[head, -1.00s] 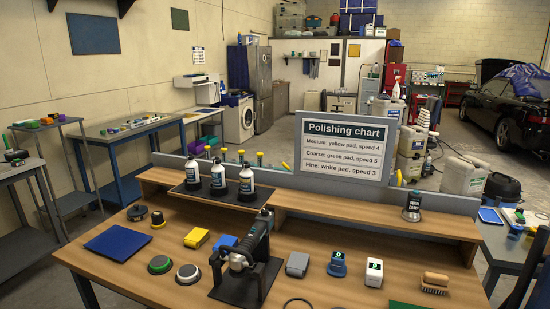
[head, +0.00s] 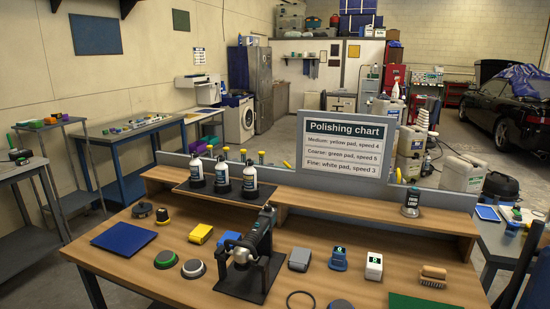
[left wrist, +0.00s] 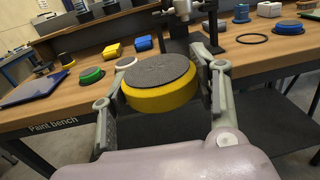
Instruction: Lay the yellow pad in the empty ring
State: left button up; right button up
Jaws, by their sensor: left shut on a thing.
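The yellow pad (left wrist: 160,97), a thick round disc with a dark grey top face, is in my left gripper (left wrist: 163,88) in the left wrist view. The fingers are shut on its sides and hold it in the air in front of the bench edge, slightly tilted. The empty ring is a thin black ring (head: 288,300) lying flat near the bench's front edge in the head view. It shows in the left wrist view (left wrist: 252,42), beyond and right of the pad, with bare wood inside. My left gripper is outside the head view. My right gripper is in neither view.
A polisher on a black stand (head: 243,282) is left of the ring. A green pad (head: 162,264) and a white-edged pad (head: 193,269) lie further left. A green mat (head: 415,302) is to the right. Bare wood surrounds the ring.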

pick_arm(q)
jog(key=a+r, duration=0.1)
jog(key=a, duration=0.3)
jog(key=s+d+r+n+y, duration=0.2)
jog(key=s+d+r+y, duration=0.1)
jog(key=s+d, duration=0.3)
jog(key=s+d+r+n+t+y, duration=0.1)
jog(key=s+d+r+n+y, duration=0.1)
jog(key=s+d, duration=0.5)
jog(key=shift+s+d+r+n+t+y, duration=0.35)
jog(key=shift+s+r+y, duration=0.7)
jog(key=shift+s, duration=0.65)
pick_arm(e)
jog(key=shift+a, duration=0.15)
pick_arm(q)
jog(key=shift+a+f, duration=0.15)
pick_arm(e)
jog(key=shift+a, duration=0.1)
